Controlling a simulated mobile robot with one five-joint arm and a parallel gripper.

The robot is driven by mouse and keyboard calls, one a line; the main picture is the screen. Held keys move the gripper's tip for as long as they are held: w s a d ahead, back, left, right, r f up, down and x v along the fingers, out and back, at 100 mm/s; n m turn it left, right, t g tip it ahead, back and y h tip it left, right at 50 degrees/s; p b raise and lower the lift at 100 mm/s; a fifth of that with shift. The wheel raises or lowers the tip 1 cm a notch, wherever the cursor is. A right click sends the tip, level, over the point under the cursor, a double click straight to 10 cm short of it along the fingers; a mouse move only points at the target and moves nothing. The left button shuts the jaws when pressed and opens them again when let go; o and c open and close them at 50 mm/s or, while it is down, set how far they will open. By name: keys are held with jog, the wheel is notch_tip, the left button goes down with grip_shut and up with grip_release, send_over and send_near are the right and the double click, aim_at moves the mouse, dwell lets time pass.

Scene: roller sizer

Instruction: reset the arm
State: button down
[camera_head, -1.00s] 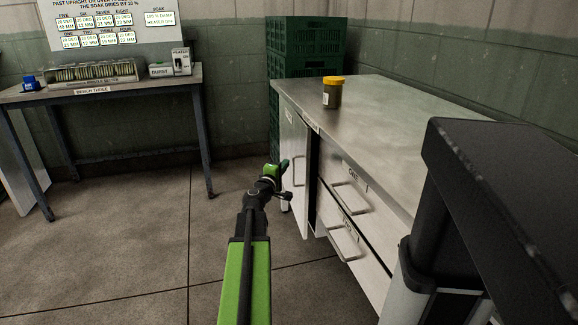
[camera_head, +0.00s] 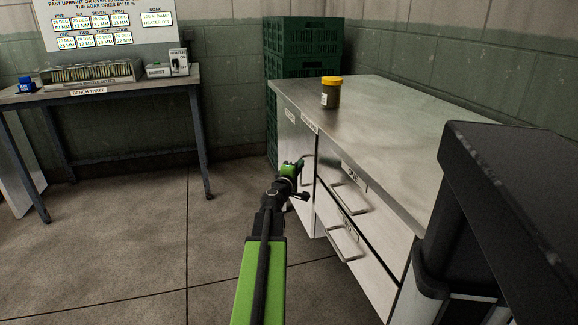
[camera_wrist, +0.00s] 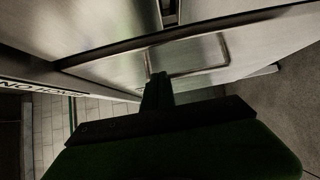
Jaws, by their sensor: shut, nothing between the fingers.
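My gripper (camera_head: 301,163) is shut and empty at the end of my green and black arm. In the head view it is in front of the left door (camera_head: 289,135) of the metal cabinet (camera_head: 400,118), close to that door's handle. In the wrist view my dark gripper (camera_wrist: 157,85) points at a metal front with a bar handle (camera_wrist: 222,50). Its fingers overlap the handle's lower edge in the picture; I cannot tell whether they touch it. The left door looks shut or nearly so.
A brown jar with a yellow lid (camera_head: 331,92) stands on the cabinet top. Two drawers with bar handles (camera_head: 345,243) are right of the door. Green crates (camera_head: 303,38) are stacked behind. A bench (camera_head: 110,93) stands at the left wall. The floor between is clear.

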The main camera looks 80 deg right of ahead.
jog(key=w+a, duration=0.2)
jog(key=a, duration=0.5)
jog(key=shift+w+r, duration=0.1)
